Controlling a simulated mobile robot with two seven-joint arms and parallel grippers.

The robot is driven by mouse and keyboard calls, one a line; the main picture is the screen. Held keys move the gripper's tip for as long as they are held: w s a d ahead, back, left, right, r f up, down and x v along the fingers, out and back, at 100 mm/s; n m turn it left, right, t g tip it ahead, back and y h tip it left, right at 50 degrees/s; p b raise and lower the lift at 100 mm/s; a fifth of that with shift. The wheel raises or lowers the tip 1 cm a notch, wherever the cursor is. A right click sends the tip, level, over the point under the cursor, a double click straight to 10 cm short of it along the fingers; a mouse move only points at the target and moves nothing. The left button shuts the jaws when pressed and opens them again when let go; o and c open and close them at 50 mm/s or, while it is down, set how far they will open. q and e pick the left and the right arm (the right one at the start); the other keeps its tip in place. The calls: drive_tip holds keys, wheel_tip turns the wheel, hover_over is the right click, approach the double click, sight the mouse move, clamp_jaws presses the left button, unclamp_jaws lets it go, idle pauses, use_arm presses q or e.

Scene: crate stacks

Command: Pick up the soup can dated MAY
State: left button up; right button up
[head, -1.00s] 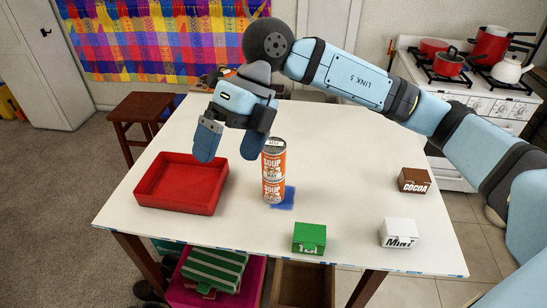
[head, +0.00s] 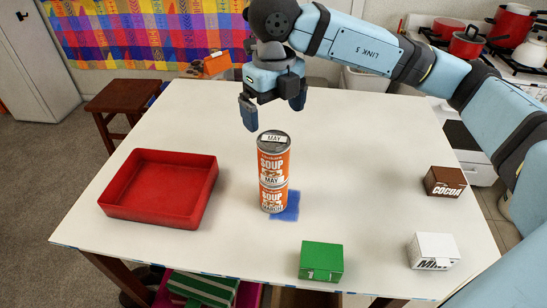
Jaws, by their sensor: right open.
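Two orange and white soup cans stand stacked on the white table. The upper can (head: 273,160) is dated MAY on its lid and on its label. The lower can (head: 273,197) carries a date that looks like MARCH. It stands at the edge of a blue patch (head: 291,207) on the table. My right gripper (head: 273,110) is open and empty, fingers pointing down. In the picture it is just above the upper can, apart from it; its exact depth is hard to tell. My left gripper is not in view.
An empty red tray (head: 160,211) lies left of the cans. A green box (head: 321,262), a white mint box (head: 433,251) and a brown cocoa box (head: 445,183) stand to the right. The table (head: 365,150) is clear between them. A stove with red pots (head: 467,42) is behind.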

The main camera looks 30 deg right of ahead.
sight(274, 140)
wheel_tip(274, 140, down, 4)
drive_tip(key=shift+f, duration=0.25)
wheel_tip(274, 140, down, 4)
drive_tip(key=shift+s+a+f+p, duration=0.1)
drive_tip(key=shift+s+p, duration=0.05)
drive_tip(key=shift+p, duration=0.6)
drive_tip(key=shift+f, duration=0.5)
drive_tip(key=c, duration=1.2)
drive_tip(key=shift+r, duration=0.15)
drive_tip(key=shift+c, duration=0.2)
